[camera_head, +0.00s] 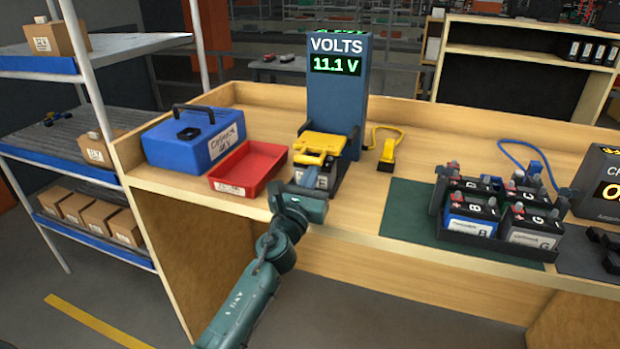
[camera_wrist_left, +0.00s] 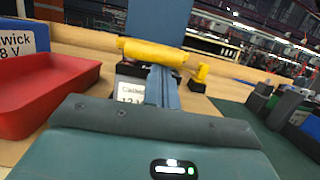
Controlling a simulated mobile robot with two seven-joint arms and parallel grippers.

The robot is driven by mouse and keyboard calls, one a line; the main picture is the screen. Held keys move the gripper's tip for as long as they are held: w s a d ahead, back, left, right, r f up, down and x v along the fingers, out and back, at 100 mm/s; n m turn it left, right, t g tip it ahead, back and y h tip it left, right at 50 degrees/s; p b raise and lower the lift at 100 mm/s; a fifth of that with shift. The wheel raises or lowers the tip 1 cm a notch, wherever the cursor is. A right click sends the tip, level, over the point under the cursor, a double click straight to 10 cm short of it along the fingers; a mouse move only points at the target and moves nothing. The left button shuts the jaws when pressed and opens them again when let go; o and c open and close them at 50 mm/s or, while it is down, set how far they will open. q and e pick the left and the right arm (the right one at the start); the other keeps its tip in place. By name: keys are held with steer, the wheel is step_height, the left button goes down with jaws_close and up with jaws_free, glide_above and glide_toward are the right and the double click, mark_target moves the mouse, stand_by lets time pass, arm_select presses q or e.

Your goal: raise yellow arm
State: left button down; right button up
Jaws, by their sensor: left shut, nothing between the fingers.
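The yellow arm (camera_head: 322,143) lies low across the top of a dark battery (camera_head: 325,182) at the foot of the blue volt meter (camera_head: 338,95), which reads 11.1 V. In the left wrist view the yellow arm (camera_wrist_left: 152,52) spans the picture's upper middle as a bar. My left gripper (camera_head: 311,182) is shut and empty, in front of the battery and below the arm's front. In the left wrist view its fingertips (camera_wrist_left: 163,76) show just under the bar; I cannot tell whether they touch it. They partly hide the battery's label. My right gripper is not in view.
A red tray (camera_head: 249,168) and a blue box (camera_head: 194,138) stand to the left. A yellow clip (camera_head: 387,155) on a cable stands right of the meter. Several batteries sit in a black rack (camera_head: 492,246) on a green mat (camera_head: 405,215). The wood between is clear.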

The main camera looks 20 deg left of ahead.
arm_select(q)
steer(key=shift+r, duration=0.15)
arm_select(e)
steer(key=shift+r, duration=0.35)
